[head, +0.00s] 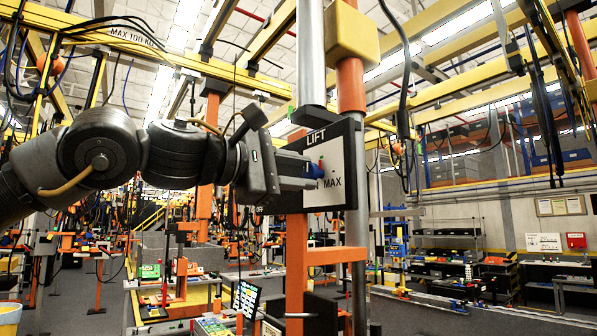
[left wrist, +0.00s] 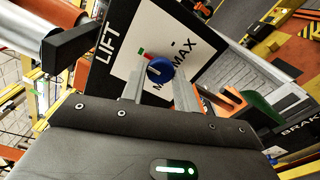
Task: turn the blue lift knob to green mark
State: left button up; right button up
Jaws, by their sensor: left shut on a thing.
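The lift panel (head: 340,150) is a white plate on a black box, lettered LIFT and MAX. The blue lift knob (left wrist: 160,69) sits on it, between the two fingers of my left gripper (left wrist: 160,88). In the head view my left gripper (head: 300,178) reaches the panel from the left and mostly hides the blue knob (head: 314,171). It is shut on the knob. A green mark (left wrist: 140,51) shows on the plate beside the knob, with a small red mark (left wrist: 149,57) between it and the knob. My right gripper is in neither view.
An orange post (head: 351,85) and a grey metal column (head: 311,55) stand at the panel. A yellow block (head: 351,35) hangs above it. In the wrist view a dark bar (left wrist: 72,42) juts out beside the panel, and an orange part (left wrist: 235,103) lies near the right finger.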

pick_arm(q)
jog(key=o, duration=0.9)
jog(key=shift+o, duration=0.2)
jog(key=shift+s+a+b, duration=0.1)
jog(key=shift+a+b, duration=0.15)
jog(key=shift+b, duration=0.05)
jog(key=b+v, duration=0.4)
jog(key=v, duration=0.6)
